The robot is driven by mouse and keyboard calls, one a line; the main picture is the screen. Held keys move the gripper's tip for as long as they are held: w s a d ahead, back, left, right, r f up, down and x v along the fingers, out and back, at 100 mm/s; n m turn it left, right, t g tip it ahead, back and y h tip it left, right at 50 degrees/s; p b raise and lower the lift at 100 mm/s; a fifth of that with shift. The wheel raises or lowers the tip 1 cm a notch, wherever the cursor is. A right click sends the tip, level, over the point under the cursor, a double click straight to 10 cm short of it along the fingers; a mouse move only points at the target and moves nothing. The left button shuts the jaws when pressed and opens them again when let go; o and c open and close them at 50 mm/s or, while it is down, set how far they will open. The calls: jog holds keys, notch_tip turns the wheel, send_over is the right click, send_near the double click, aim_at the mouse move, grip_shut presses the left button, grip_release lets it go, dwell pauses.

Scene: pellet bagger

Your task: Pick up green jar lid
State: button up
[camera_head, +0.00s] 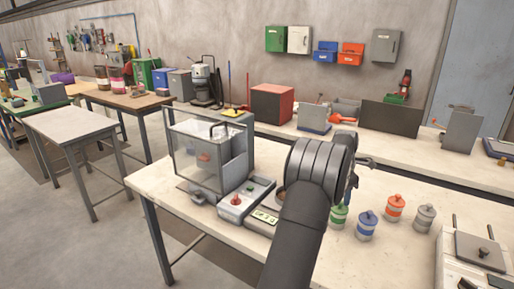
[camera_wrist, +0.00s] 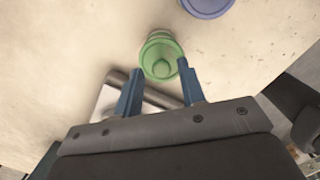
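The green jar (camera_head: 338,215) stands on the pale table, partly hidden behind my arm in the head view. Its green lid (camera_wrist: 161,58) with a round knob shows from above in the wrist view. My gripper (camera_wrist: 158,82) is open, with its two blue fingers apart. The fingertips lie just short of the lid in the picture, one toward each side of it. The gap in height between fingers and lid cannot be told.
A blue-lidded jar (camera_head: 367,225) stands close to the right of the green one; orange (camera_head: 394,207) and grey (camera_head: 424,217) jars stand beyond. A clear-walled machine (camera_head: 207,155) and its control box (camera_head: 246,200) stand left of my arm. A grey-lidded unit (camera_head: 480,250) is at right.

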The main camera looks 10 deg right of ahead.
jog(key=o, duration=1)
jog(key=shift+a+r+m, duration=0.15)
jog(key=shift+r+m, duration=0.2)
jog(key=shift+m, duration=0.25)
jog(key=s+a+r+m+t+h, duration=0.1)
jog(key=s+a+r+m, duration=0.15)
jog(key=r+m, duration=0.75)
jog(key=s+a+r+m+t+h, duration=0.1)
jog(key=a+r+m+t+h, duration=0.15)
jog(key=m, duration=1.65)
jog(key=shift+g+y, duration=0.45)
jog(key=x, duration=1.2)
jog(key=shift+s+a+f, duration=0.15)
jog(key=shift+a+f, duration=0.05)
jog(key=shift+f, duration=0.25)
jog(key=shift+x, duration=2.65)
